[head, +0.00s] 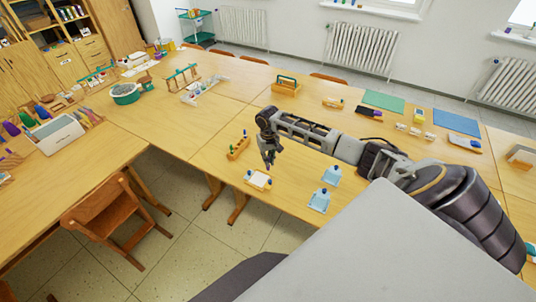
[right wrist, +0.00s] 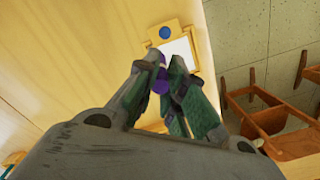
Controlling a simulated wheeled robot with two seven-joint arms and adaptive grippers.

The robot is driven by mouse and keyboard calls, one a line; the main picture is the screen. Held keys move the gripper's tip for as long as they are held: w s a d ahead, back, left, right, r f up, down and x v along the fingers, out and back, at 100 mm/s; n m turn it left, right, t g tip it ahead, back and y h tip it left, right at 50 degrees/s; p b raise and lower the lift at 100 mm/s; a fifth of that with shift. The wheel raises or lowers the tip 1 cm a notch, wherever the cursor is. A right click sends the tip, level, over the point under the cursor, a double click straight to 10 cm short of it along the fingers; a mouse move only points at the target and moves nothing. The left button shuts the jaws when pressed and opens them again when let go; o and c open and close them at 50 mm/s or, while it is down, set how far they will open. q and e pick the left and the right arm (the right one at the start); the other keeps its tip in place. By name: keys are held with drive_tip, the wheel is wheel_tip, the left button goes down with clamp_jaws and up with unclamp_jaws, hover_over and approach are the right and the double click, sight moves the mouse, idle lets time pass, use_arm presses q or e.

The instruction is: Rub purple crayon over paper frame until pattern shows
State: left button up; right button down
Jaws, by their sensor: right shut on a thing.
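My right gripper (head: 269,160) hangs over the wooden table, just above the paper frame. In the right wrist view my right gripper (right wrist: 165,95) is shut on a purple crayon (right wrist: 160,80), which sits between the green fingers. The paper frame (head: 258,180) is a small yellow frame with a white sheet, near the table's front edge. In the right wrist view the white paper (right wrist: 180,55) lies beyond the crayon, partly covered by the fingers, with a blue knob above it. I cannot tell whether the crayon touches the paper. My left gripper is not in view.
A wooden crayon holder (head: 238,148) stands left of the frame. Two light-blue objects (head: 319,200) with dark blue knobs stand to its right. A wooden chair (head: 108,215) stands on the floor at the left.

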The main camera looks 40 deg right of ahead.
drive_tip(key=shift+w, duration=0.2)
drive_tip(key=shift+w+n, duration=0.3)
drive_tip(key=shift+n, duration=0.2)
drive_tip(key=shift+f, duration=0.1)
